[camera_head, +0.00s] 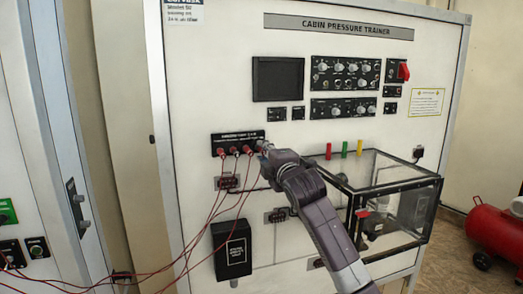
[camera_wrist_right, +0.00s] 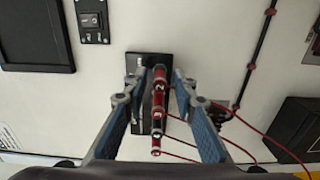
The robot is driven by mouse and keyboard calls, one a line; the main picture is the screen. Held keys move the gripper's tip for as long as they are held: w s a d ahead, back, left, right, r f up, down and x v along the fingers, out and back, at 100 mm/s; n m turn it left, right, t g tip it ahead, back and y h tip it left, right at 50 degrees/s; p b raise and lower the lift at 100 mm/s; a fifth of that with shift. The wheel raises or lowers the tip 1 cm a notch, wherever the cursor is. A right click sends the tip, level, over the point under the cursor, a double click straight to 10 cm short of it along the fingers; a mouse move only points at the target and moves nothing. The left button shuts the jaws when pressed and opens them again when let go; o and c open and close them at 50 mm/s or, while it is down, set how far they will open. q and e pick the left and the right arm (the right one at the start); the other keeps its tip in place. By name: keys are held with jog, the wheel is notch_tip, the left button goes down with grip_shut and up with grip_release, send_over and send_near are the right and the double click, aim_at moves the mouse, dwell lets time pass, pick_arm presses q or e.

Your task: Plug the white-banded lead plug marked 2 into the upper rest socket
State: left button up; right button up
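Several red plugs with leads stand in a row on a black socket strip (camera_head: 217,139) on the trainer panel. In the right wrist view the red plugs (camera_wrist_right: 157,110) overlap in a line, with pale bands on some. The mark 2 is not legible. My right gripper (camera_head: 264,150) is at the strip's right end. In the right wrist view its fingers (camera_wrist_right: 156,88) are apart on either side of the row, with visible gaps to the plugs. Below the strip is a small black block (camera_head: 228,183), with another (camera_head: 277,215) lower right; I cannot tell which holds the upper rest socket. My left gripper is not in view.
Red leads (camera_head: 205,225) hang from the plugs to the lower left. A black box (camera_head: 232,250) is mounted below the strip. A clear, black-framed chamber (camera_head: 400,165) juts out right of my right arm. Switch panels (camera_head: 345,72) sit above.

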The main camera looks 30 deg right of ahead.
aim_at(264, 153)
jog(key=shift+p, duration=0.6)
dwell(0.6)
grip_shut()
jog(key=shift+s, duration=0.1)
jog(key=shift+s+a+f, duration=0.1)
jog(key=shift+s, duration=0.15)
jog(key=shift+v, duration=2.2)
